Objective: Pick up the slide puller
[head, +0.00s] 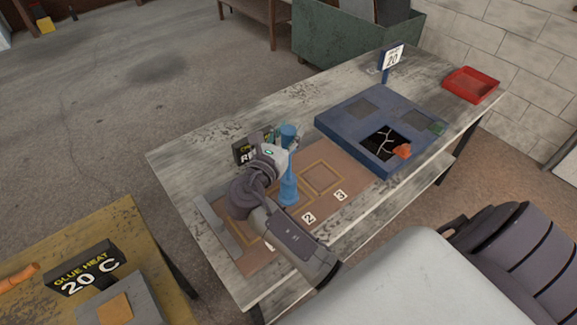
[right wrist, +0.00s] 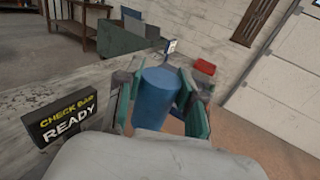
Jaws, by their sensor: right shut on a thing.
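The slide puller appears to be the blue upright tool (head: 288,190), with a round top and a wider lower end, over the brown mat (head: 262,258) on the bench. My right gripper (head: 283,149) is shut on it near its top. In the right wrist view the blue tool (right wrist: 155,98) sits between the two green-edged fingers of the right gripper (right wrist: 160,100). I cannot tell whether its foot touches the mat. The middle of it is partly hidden by my gripper. My left gripper is not in view.
A dark "READY" sign (right wrist: 68,118) stands close by on the bench. A blue tray-like block (head: 340,125) with square openings and an orange piece (head: 402,151) lies to the right. A red tray (head: 470,85) is at the far end. A "GLUE HEAT 20 C" sign (head: 85,268) stands on the left table.

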